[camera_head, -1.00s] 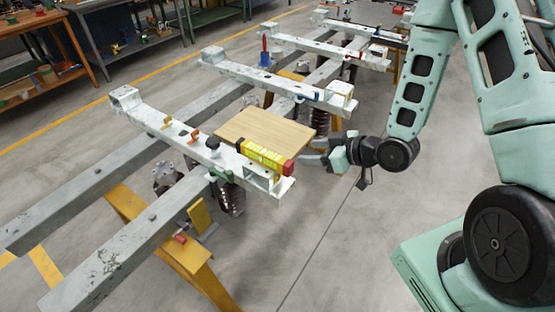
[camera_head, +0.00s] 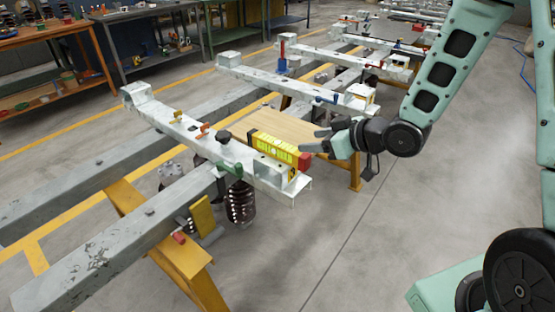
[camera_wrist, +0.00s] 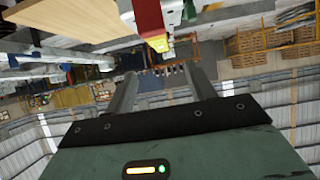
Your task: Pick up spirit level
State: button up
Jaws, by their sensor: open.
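The yellow spirit level (camera_head: 273,148) with a red end lies along the near end of the front white crossbeam in the head view. In the wrist view its red and yellow end (camera_wrist: 150,22) shows at the top centre, beyond and above the fingertips. My gripper (camera_head: 319,141) is just right of the level's red end, close to the board's edge. In the wrist view my gripper (camera_wrist: 160,82) has its two fingers apart with nothing between them. The gap between the fingers and the level is hard to judge.
A wooden board (camera_head: 270,124) lies behind the level. Small clamps, including a green one (camera_head: 230,168), sit on the crossbeam (camera_head: 180,125). More crossbeams (camera_head: 300,86) stand behind on long grey rails. Workbenches (camera_head: 45,70) line the back left. The floor (camera_head: 350,240) at right is clear.

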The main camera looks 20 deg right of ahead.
aim_at(280, 144)
jog(key=p+x, duration=0.1)
jog(key=x, duration=1.1)
jog(key=shift+p, duration=0.3)
jog(key=shift+c, duration=0.3)
grip_shut()
jog(key=shift+r, duration=0.1)
